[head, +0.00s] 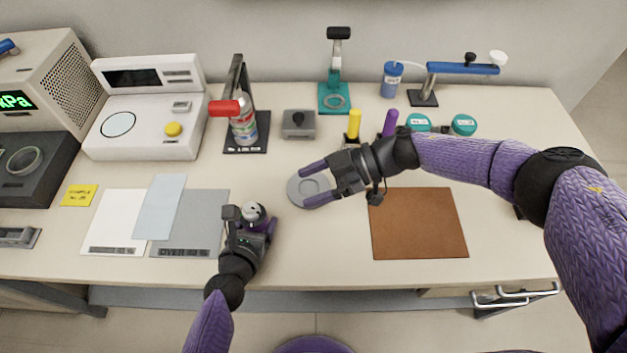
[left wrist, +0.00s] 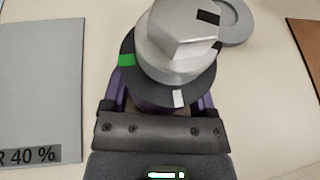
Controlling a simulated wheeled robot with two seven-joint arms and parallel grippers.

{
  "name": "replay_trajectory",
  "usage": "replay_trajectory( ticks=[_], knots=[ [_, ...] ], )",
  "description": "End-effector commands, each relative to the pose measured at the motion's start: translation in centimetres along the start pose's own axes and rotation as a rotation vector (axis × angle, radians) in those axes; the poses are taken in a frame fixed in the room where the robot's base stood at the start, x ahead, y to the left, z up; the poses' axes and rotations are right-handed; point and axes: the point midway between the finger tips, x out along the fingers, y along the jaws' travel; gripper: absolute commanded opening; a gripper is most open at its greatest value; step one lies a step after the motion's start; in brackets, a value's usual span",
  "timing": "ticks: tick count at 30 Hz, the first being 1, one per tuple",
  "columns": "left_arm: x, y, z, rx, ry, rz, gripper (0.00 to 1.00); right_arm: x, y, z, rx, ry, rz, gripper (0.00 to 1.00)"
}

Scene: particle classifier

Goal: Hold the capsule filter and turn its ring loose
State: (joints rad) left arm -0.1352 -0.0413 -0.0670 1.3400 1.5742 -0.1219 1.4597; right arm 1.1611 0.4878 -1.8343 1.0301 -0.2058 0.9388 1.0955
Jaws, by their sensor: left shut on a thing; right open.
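The capsule filter (head: 253,210) is in my left gripper (head: 256,226), near the table's front, beside the grey mat's right edge. In the left wrist view, the filter (left wrist: 180,40) has a silver body with a hexagonal top. A dark ring (left wrist: 133,82) with one green and one white mark surrounds its lower part. The two marks are apart from each other. My purple fingers are shut on the filter below the ring, and their contact is mostly hidden. My right gripper (head: 304,187) is open above a round grey dish (head: 296,194), with nothing between its fingers that it grips.
A brown mat (head: 418,225) lies at the right. White (head: 113,220) and grey (head: 196,222) mats lie at the left. A spray can on a stand (head: 243,125), a small grey box (head: 298,123) and a teal stand (head: 335,95) stand behind. The table between the mats is mostly clear.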

Motion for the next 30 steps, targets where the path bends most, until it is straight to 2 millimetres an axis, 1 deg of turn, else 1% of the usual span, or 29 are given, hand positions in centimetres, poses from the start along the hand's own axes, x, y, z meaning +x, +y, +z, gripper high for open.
replay_trajectory(
  ticks=[5,7,8,11,12,13,15,17,19,22,24,26,28,30],
  knots=[
    [0.0,0.0,0.0,0.0,0.0,0.001,0.0,0.0,0.0,0.0,0.0,0.0,0.0,0.78],
    [0.0,0.0,0.0,0.0,0.0,0.001,0.0,0.6,-0.4,0.1,0.004,0.01,0.006,0.78],
    [0.0,0.0,0.0,0.0,0.0,0.001,0.0,1.3,-0.7,0.2,0.008,0.021,0.016,0.78],
    [0.0,0.0,0.0,0.0,0.0,0.001,0.0,5.1,-3.1,0.2,0.037,0.09,0.101,0.78],
    [0.0,0.0,0.0,0.0,0.0,0.001,0.0,6.8,-4.2,-0.1,0.057,0.122,0.162,0.78],
    [0.0,0.0,0.0,0.0,0.0,0.001,0.0,7.8,-5.0,-0.5,0.075,0.142,0.217,0.78],
    [0.0,0.0,0.0,0.0,0.0,0.001,0.0,9.2,-6.4,-1.4,0.123,0.164,0.36,0.78],
    [0.0,0.0,0.0,0.0,0.0,0.001,0.0,9.2,-7.1,-2.0,0.172,0.158,0.484,0.78],
    [0.0,0.0,0.0,0.0,0.001,0.001,0.0,8.4,-7.8,-2.4,0.229,0.129,0.614,0.78],
    [0.0,0.0,0.0,0.0,0.0,0.001,0.0,6.6,-8.4,-2.3,0.301,0.07,0.756,0.78],
    [0.0,0.0,0.0,0.0,0.0,0.001,0.0,5.5,-8.7,-2.1,0.334,0.033,0.818,0.78],
    [0.0,0.0,0.0,0.0,0.0,0.0,0.0,5.0,-8.8,-1.9,0.35,0.013,0.849,0.78],
    [0.0,0.0,0.0,0.0,0.0,0.0,0.0,5.1,-8.4,-1.8,0.358,0.002,0.865,0.78],
    [0.0,0.0,0.0,0.0,0.0,0.0,0.0,5.9,-7.4,-1.6,0.358,0.002,0.868,0.78]
  ],
)
